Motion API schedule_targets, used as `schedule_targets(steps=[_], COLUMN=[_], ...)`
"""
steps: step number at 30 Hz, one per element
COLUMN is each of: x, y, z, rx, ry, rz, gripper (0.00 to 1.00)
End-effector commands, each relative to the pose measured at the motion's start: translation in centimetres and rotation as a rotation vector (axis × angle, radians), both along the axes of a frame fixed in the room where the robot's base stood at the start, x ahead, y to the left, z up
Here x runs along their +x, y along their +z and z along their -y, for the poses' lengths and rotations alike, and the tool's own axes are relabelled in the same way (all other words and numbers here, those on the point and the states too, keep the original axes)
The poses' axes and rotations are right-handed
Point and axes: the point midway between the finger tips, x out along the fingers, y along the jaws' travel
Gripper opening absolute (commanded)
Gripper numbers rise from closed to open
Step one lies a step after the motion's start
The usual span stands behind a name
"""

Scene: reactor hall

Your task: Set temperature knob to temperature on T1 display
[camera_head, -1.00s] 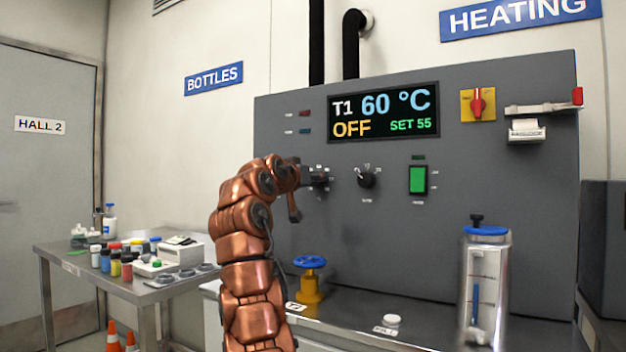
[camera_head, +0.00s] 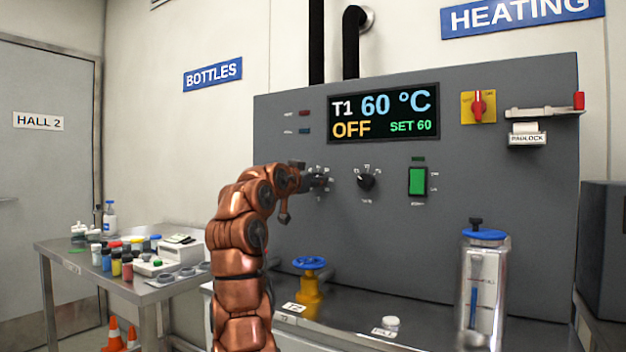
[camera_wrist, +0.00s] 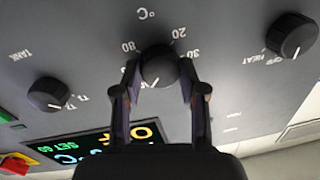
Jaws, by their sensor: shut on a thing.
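The display (camera_head: 383,112) on the grey panel reads T1 60 °C, OFF and SET 60. The temperature knob (camera_wrist: 158,62) is a round black knob with a °C scale, its 20, 30 and 80 marks readable in the wrist view. My gripper (camera_wrist: 160,80) is shut on this knob, one finger on each side. A pale pointer line shows on the knob's lower edge in the wrist view. In the head view my gripper (camera_head: 314,181) is at the panel below the display and hides much of the knob.
A tank selector knob (camera_wrist: 48,94) and an OFF/HEAT knob (camera_wrist: 291,36) flank the held knob. A green switch (camera_head: 418,181), a red-yellow rotary switch (camera_head: 478,106) and a blue-topped valve (camera_head: 309,263) are nearby. A bottle table (camera_head: 150,290) stands left.

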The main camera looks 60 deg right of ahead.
Motion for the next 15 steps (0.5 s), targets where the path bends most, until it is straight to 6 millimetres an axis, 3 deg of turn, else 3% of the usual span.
schedule_targets(steps=[7, 8, 15], x=[0.01, 0.01, 0.0], y=[0.2, 0.2, 0.09], z=[-0.06, -0.06, -0.02], rx=[-0.004, -0.004, -0.002], ry=[0.002, 0.002, 0.001], rz=[0.002, 0.002, 0.0], gripper=[0.07, 0.44, 0.67])
